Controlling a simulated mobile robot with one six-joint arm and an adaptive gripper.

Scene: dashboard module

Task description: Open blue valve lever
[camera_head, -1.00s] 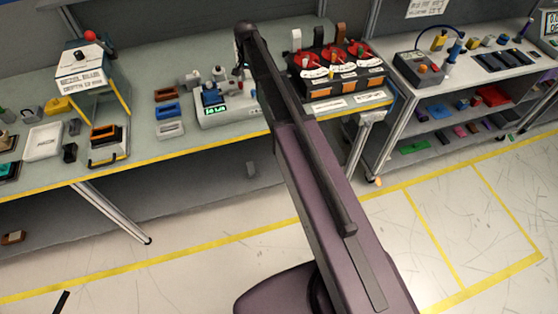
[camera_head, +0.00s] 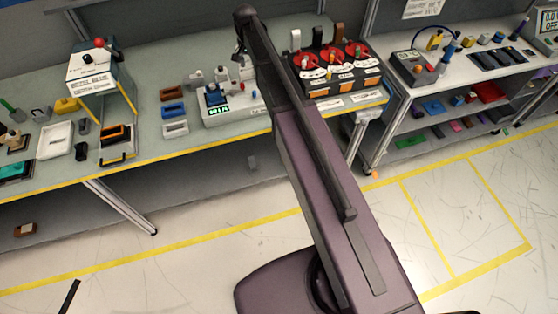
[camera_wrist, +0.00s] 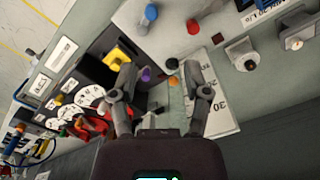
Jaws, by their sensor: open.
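No blue valve lever can be made out for certain. A blue knob (camera_wrist: 151,12) shows at the top of the wrist view, on a pale device; I cannot tell whether it is the lever. The dark module with red dials (camera_head: 335,65) stands on the bench right of my arm, and its dials (camera_wrist: 92,97) show at left in the wrist view. My gripper (camera_wrist: 160,76) is open, its fingers wide apart with nothing gripped. The head view hides the gripper behind my arm.
A pale device with a green display (camera_head: 218,108) sits on the bench left of my arm. A yellow handle (camera_wrist: 119,56) is close to the left finger. A second bench (camera_head: 470,68) with a blue hose stands at right. The floor in front is clear.

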